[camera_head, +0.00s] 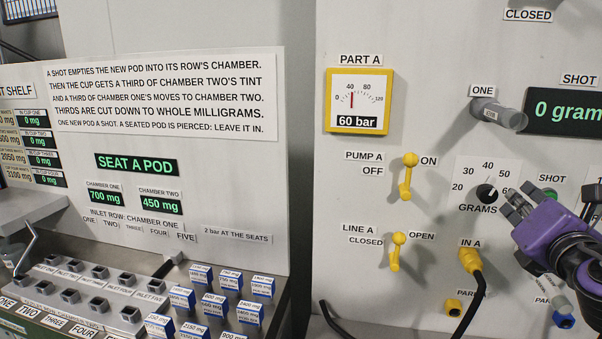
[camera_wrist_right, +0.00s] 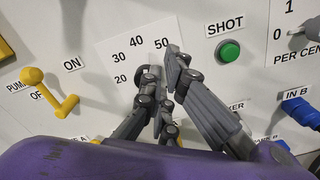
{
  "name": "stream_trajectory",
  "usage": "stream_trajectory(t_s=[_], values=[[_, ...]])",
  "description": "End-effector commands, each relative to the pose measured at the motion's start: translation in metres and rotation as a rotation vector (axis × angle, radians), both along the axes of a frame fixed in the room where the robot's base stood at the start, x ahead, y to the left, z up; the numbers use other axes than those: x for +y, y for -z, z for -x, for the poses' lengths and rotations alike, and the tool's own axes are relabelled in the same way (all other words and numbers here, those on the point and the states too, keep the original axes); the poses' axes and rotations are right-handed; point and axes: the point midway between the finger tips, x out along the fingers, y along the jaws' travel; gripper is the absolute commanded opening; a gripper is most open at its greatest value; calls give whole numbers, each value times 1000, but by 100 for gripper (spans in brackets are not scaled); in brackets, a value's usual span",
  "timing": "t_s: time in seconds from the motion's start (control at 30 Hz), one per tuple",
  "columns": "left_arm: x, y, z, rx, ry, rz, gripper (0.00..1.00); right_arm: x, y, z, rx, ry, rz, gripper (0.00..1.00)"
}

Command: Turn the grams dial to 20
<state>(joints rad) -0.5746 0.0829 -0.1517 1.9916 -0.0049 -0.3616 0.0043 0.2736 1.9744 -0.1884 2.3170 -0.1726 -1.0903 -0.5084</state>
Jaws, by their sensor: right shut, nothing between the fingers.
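The grams dial (camera_head: 486,194) is a small black knob on a white scale plate, with 20, 30, 40, 50 and 60 printed around it. Its pale mark looks turned to the upper right, but its exact reading is too small to tell. My right gripper (camera_head: 519,203) is shut and empty, just right of the dial and in front of the panel, partly covering the plate's right edge. In the right wrist view the fingers (camera_wrist_right: 162,72) lie over the scale plate (camera_wrist_right: 115,45) and hide most of the knob. Contact cannot be told. My left gripper is not in view.
A green shot button (camera_wrist_right: 229,51) sits right of the dial. Yellow pump lever (camera_head: 407,176) and line lever (camera_head: 396,250) stick out to its left. A grey peg (camera_head: 499,115) juts out above. A yellow plug with a black cable (camera_head: 471,262) hangs below.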

Motion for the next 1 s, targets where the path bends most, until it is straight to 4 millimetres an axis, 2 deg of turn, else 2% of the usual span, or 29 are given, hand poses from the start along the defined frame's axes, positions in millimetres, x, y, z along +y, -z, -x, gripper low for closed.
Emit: stream_trajectory(t_s=[0.03, 0.1, 0.33, 1.0], values=[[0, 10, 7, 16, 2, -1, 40, -1, 7, -8, 5, 0, 3, 0], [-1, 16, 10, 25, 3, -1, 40, -3, 7, -16, 5, 0, 0, 0], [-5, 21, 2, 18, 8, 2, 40, -7, 3, -33, 1, -2, -1, 0], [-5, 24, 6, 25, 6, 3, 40, -7, -7, -37, -16, -1, 3, 0]])
